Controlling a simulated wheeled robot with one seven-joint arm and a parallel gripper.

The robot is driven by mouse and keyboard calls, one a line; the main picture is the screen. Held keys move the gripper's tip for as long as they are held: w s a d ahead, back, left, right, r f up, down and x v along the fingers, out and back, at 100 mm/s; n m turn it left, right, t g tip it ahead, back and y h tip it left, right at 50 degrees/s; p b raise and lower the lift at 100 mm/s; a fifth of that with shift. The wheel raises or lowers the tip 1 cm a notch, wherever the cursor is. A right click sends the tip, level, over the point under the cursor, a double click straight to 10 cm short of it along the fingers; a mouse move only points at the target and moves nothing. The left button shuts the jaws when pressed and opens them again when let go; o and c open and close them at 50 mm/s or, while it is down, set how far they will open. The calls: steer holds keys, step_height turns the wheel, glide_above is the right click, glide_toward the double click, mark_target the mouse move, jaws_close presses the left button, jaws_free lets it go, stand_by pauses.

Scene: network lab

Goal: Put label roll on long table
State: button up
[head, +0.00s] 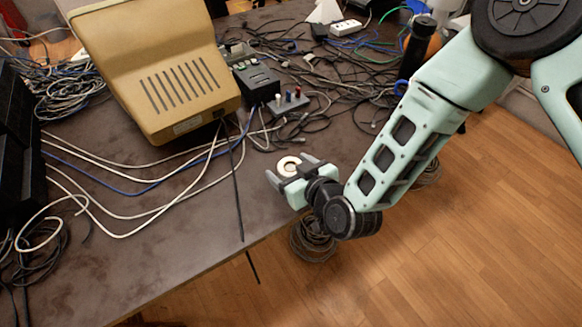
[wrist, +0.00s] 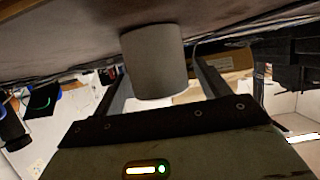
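The label roll, a pale ring with a darker core (head: 287,160), is near the right edge of the long dark table (head: 180,235). In the wrist view, which looks upside down, the roll is a plain grey cylinder (wrist: 155,62) that appears to stand on the table surface. My gripper (head: 290,168) reaches in from the right at table height, with its two fingers on either side of the roll. In the wrist view my gripper (wrist: 161,72) is open, with a visible gap between the roll and the right finger. The roll's far side is hidden.
A beige monitor (head: 165,65) stands behind and left. White and blue cables (head: 130,190) cross the table, and a small black device (head: 257,82) sits among more cables at the back. A cable coil (head: 312,240) lies below the table edge.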

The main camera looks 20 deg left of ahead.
steer(key=shift+r, duration=0.2)
steer(key=shift+s+d, duration=0.15)
steer(key=s+d+r+g+h, duration=0.3)
steer(key=s+d+r, duration=0.2)
steer(key=d, duration=0.4)
steer(key=s+d+r+m+g+h, duration=0.1)
steer(key=s+d+r+g+h, duration=0.1)
steer(key=s+d+r, duration=0.4)
steer(key=s+d+r+m+g+h+b, duration=0.1)
steer(key=s+d+r+g+h, duration=0.2)
steer(key=s+d+r, duration=0.3)
steer(key=d+r+h, duration=0.1)
steer(key=d+r, duration=0.1)
steer(key=d, duration=0.3)
steer(key=shift+d+g+h, duration=0.3)
